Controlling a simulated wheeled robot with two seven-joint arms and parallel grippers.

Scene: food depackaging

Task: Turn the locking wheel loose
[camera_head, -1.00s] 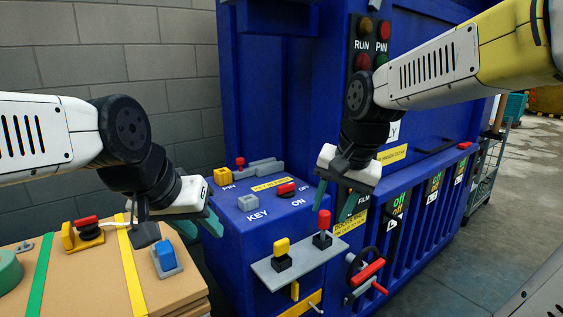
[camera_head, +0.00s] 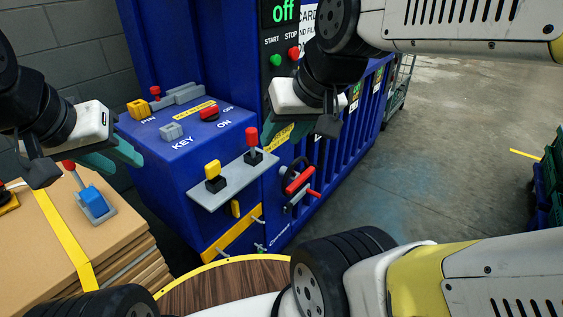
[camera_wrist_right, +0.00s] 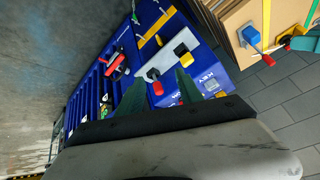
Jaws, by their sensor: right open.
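The locking wheel (camera_head: 297,182) is a black ring with a red grip bar and a small red knob, on the front of the blue machine. It also shows in the wrist view (camera_wrist_right: 117,65), upper left of the fingers. My right gripper (camera_head: 293,135) is open and empty, above the wheel and apart from it in the head view. In the wrist view its teal fingers (camera_wrist_right: 160,88) are spread with nothing between them. My left gripper (camera_head: 128,163) hangs at the left, beside the machine and above the cardboard stack. Its two fingers look apart and empty.
A grey shelf (camera_head: 215,192) with a yellow lever (camera_head: 213,171) and a red lever (camera_head: 251,139) juts out just left of the wheel. Cardboard sheets (camera_head: 104,230) are stacked at the left. A round wooden top (camera_head: 225,285) is in front. Floor (camera_head: 420,185) right of the machine is clear.

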